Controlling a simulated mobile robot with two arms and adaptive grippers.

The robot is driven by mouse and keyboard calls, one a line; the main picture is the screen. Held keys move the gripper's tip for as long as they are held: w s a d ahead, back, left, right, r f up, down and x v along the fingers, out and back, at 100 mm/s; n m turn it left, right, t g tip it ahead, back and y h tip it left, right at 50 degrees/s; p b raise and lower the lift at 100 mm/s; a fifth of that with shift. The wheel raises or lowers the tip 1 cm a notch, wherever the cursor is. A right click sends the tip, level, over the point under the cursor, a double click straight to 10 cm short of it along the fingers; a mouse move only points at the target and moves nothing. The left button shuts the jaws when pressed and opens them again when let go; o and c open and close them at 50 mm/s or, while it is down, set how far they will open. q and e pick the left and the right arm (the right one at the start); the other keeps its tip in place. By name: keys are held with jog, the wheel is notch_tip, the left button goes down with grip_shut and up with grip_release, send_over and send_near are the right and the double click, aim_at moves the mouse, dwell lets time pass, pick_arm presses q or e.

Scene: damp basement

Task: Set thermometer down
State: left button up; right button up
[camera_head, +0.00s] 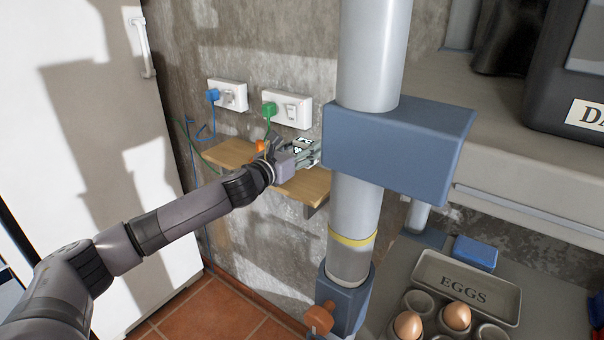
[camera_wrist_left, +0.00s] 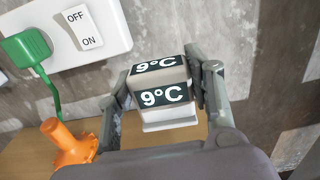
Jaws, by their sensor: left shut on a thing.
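The thermometer (camera_wrist_left: 163,97) is a small white block with dark panels reading "9°C". In the left wrist view it sits between the two fingers of my left gripper (camera_wrist_left: 165,95), which is shut on it. In the head view my left gripper (camera_head: 303,155) reaches over a small wooden shelf (camera_head: 228,152) on the wall, with the thermometer (camera_head: 304,146) partly hidden by the fingers and the grey column. I cannot tell whether the thermometer touches the shelf. My right gripper is not in view.
An orange object (camera_wrist_left: 70,145) stands on the shelf left of the gripper. A green plug (camera_head: 269,109) and a blue plug (camera_head: 213,95) sit in wall sockets above. A grey pipe with a blue clamp (camera_head: 398,145) stands close right. An egg tray (camera_head: 466,287) is lower right.

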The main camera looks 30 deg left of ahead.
pick_arm(q)
jog(key=shift+s+f, duration=0.1)
jog(key=shift+f, duration=1.05)
notch_tip(320, 180, down, 3)
jog(key=shift+f+b, duration=0.1)
jog(key=shift+b, duration=0.4)
jog(key=o, duration=1.1)
jog(key=shift+o, duration=0.2)
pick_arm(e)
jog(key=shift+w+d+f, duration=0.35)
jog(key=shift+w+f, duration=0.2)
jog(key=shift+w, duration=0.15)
